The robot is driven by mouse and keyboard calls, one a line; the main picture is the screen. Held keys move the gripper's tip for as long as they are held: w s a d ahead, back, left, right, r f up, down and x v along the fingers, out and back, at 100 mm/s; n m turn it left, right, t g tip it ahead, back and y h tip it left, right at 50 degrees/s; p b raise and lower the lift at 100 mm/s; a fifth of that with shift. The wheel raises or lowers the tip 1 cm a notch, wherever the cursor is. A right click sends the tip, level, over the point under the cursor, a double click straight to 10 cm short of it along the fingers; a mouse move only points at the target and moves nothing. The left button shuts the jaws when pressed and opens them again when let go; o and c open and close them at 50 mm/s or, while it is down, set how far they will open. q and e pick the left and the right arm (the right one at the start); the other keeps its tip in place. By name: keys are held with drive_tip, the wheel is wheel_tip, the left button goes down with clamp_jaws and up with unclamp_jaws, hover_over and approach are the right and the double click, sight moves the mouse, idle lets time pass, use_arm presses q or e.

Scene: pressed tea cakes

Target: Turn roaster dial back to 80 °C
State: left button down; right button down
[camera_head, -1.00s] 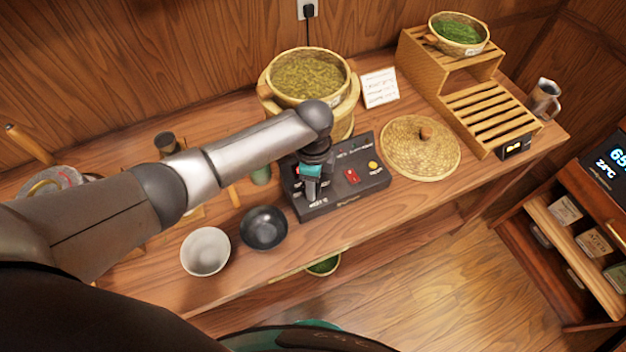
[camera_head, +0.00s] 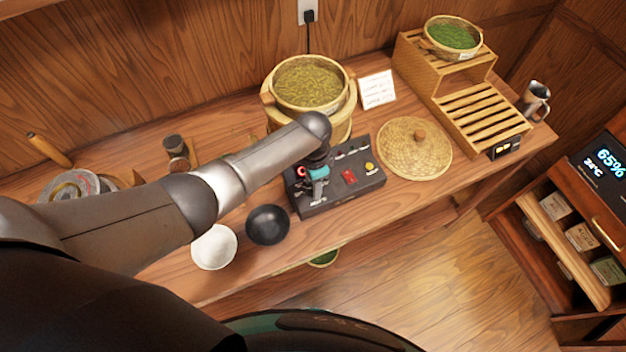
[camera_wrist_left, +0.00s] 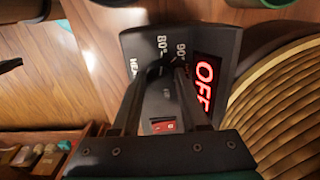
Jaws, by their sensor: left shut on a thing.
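The roaster's control box (camera_head: 350,195) is black and sits at the front of the wooden counter. My left gripper (camera_head: 316,197) reaches down onto its left part. In the left wrist view, my gripper's two fingers (camera_wrist_left: 161,78) close on a dark dial (camera_wrist_left: 158,73), mostly hidden between them. The white marks "80°" (camera_wrist_left: 163,46) and "90°" (camera_wrist_left: 181,50) are beside the dial. I cannot tell which mark the dial points to. A red lit display (camera_wrist_left: 205,82) reads "OFF". A red switch (camera_wrist_left: 163,126) shows between the fingers. My right gripper is out of view.
The roasting basket (camera_head: 310,84) of leaves stands behind the box. A woven lid (camera_head: 414,148) lies to its right, with a wooden rack (camera_head: 466,118) beyond.

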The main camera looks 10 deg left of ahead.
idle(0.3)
use_arm(q)
drive_tip(key=shift+c, duration=2.1)
unclamp_jaws()
wheel_tip(320, 180, up, 15)
drive_tip(key=p, duration=0.2)
drive_tip(key=shift+r, duration=0.15)
